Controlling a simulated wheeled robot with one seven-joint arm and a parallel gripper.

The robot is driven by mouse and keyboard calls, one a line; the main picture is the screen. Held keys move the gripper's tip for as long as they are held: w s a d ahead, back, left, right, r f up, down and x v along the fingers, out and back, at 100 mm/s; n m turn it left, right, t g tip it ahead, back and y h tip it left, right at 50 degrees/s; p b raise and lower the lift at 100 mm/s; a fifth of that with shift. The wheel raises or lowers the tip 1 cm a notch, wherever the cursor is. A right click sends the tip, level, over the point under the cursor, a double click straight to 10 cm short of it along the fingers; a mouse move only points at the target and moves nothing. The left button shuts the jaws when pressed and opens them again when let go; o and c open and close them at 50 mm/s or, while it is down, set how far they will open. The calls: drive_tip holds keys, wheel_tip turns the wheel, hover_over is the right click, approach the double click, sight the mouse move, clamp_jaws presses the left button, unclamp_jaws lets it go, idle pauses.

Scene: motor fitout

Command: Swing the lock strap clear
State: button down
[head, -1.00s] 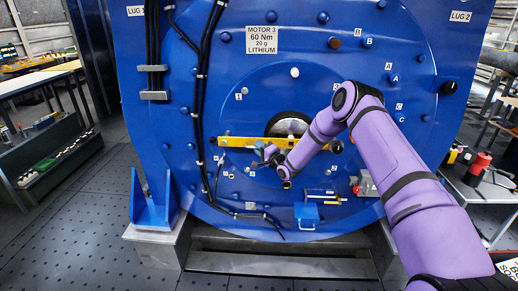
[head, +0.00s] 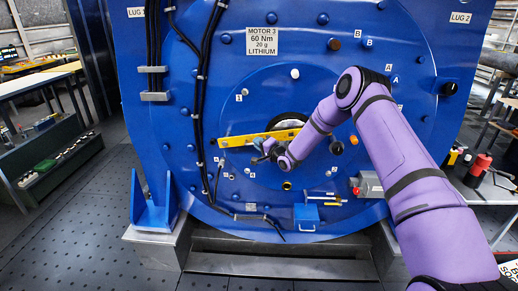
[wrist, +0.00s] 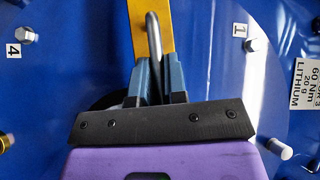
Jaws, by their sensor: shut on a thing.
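The yellow lock strap (head: 240,140) crosses the blue motor face in the head view, in front of the round dark opening (head: 288,120). It is tilted, with its right part higher than its left. In the wrist view the strap (wrist: 150,28) runs up from behind my fingers, with a grey metal handle (wrist: 152,32) standing off it. My gripper (head: 261,150) is at the strap's lower edge, left of the opening. In the wrist view my gripper (wrist: 157,72) is shut on the handle. The strap's far right part is hidden by my arm.
Bolt heads and labels 1 (wrist: 240,30) and 4 (wrist: 13,50) surround the strap. Black cables (head: 203,80) run down the face at left. A blue box (head: 306,215) is mounted below.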

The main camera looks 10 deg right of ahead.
drive_tip(key=a+r+n+g+h, duration=0.1)
drive_tip(key=r, duration=0.2)
drive_tip(key=w+a+r+n+g+h, duration=0.1)
drive_tip(key=a+r, duration=0.1)
drive_tip(key=r, duration=0.1)
drive_tip(key=a+r+n+g+h, duration=0.1)
drive_tip(key=r+n, duration=0.1)
drive_tip(key=r, duration=0.1)
drive_tip(key=shift+w+a+g, duration=0.25)
drive_tip(key=shift+a+g, duration=0.05)
drive_tip(key=shift+g, duration=0.1)
drive_tip(key=w+a+r+n+g+h, duration=0.2)
drive_tip(key=a+h, duration=0.2)
drive_tip(key=a, duration=0.2)
drive_tip(key=w+a+r+n+g+h, duration=0.1)
drive_tip(key=w+a+r+n+h, duration=0.1)
drive_tip(key=a, duration=0.5)
drive_tip(key=shift+n+g+h, duration=0.4)
drive_tip(key=shift+n+h, duration=0.1)
drive_tip(key=shift+h, duration=0.6)
drive_tip(key=shift+w, duration=0.1)
drive_tip(key=c, duration=1.4)
unclamp_jaws()
drive_tip(key=shift+a+f, duration=0.1)
drive_tip(key=shift+a, duration=0.05)
drive_tip(key=shift+c, duration=0.2)
drive_tip(key=v, duration=1)
drive_tip(key=shift+s+r, duration=0.25)
drive_tip(key=shift+r, duration=0.05)
